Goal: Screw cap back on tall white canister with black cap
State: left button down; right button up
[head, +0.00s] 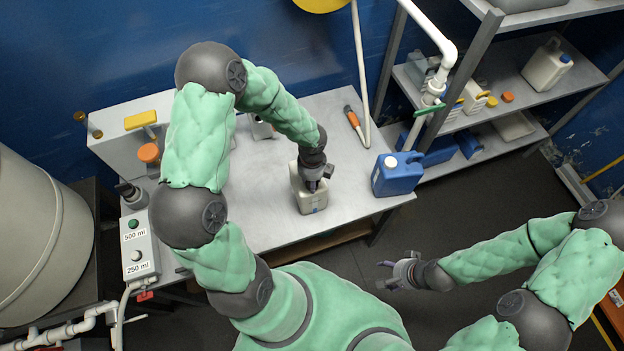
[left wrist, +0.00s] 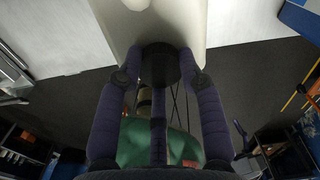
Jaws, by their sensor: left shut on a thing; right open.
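The tall white canister (head: 312,204) stands upright on the grey table near its front edge. Its pale body also fills the top of the left wrist view (left wrist: 150,22). My left gripper (head: 314,184) is right over the canister's top and largely covers it in the head view. In the left wrist view my left gripper (left wrist: 160,75) has its fingers closed around the black cap (left wrist: 160,62), which is at the canister's top. I cannot tell whether the cap is threaded on. My right gripper (head: 388,275) is open and empty, out over the floor right of the table.
A blue jug (head: 397,174) stands on the table's right end (head: 345,205). An orange-handled tool (head: 352,119) lies behind. A button box (head: 139,247) marked 500 ml and 250 ml is at the left. Metal shelves (head: 500,85) hold several containers at right.

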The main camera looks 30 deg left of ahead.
pick_arm(q)
jog(key=m+p, duration=0.3)
jog(key=shift+r, duration=0.2)
jog(key=shift+m+p, duration=0.55)
jog(key=shift+m, duration=0.45)
jog(key=shift+f+m, duration=0.15)
jog(key=shift+m, duration=0.15)
jog(key=shift+m+p, duration=1.05)
jog(key=shift+m, duration=0.05)
jog(key=m+p, duration=0.2)
jog(key=shift+m, duration=0.8)
